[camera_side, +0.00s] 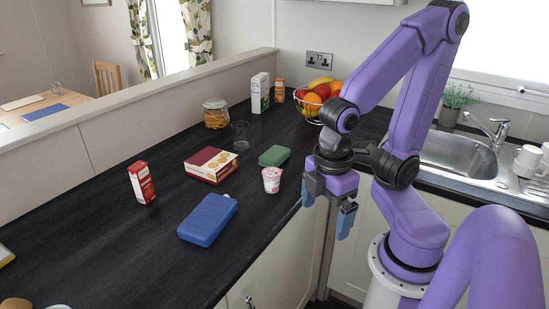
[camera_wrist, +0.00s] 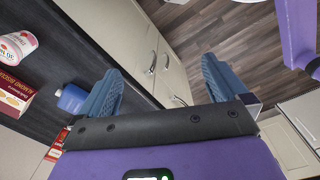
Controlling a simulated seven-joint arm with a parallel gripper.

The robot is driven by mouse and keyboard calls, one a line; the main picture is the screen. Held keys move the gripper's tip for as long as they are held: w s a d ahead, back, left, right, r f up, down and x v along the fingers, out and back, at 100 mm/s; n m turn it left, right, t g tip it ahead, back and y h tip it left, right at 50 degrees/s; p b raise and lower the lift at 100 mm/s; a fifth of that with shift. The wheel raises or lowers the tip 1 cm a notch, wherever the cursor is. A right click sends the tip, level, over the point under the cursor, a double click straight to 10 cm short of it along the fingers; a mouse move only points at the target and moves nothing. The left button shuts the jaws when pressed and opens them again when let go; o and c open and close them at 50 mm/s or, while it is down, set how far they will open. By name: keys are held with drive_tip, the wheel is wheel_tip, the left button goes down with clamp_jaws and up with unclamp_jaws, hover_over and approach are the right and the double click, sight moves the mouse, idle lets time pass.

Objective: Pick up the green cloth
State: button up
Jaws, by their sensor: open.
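The green cloth (camera_side: 274,155) lies on the dark worktop (camera_side: 110,240) in the side view, a small flat folded-looking pad behind the yoghurt pot. It does not show in the wrist view. My gripper (camera_side: 327,207) is open and empty, pointing down, to the right of the cloth. In the side view it appears past the worktop's front edge, in front of the cabinets. The wrist view shows its two blue fingers (camera_wrist: 162,72) apart with nothing between them, over cabinet fronts and floor.
Near the cloth stand a yoghurt pot (camera_side: 272,180), a red biscuit box (camera_side: 211,165), a glass (camera_side: 240,135) and a fruit basket (camera_side: 312,105). A blue flat bottle (camera_side: 208,219) and a red carton (camera_side: 141,182) are nearer. The sink (camera_side: 455,153) is at right.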

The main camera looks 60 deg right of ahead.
drive_tip(key=w+d+f+n+h, duration=0.15)
drive_tip(key=w+h, duration=0.25)
drive_tip(key=w, duration=0.5)
drive_tip(key=w+d+f+n+h, duration=0.1)
drive_tip(key=w+d+h, duration=0.2)
drive_tip(key=w, duration=0.6)
drive_tip(key=n+h, duration=0.3)
drive_tip(key=h, duration=0.3)
approach(275, 152)
drive_tip(key=x, duration=0.9)
drive_tip(key=c, duration=1)
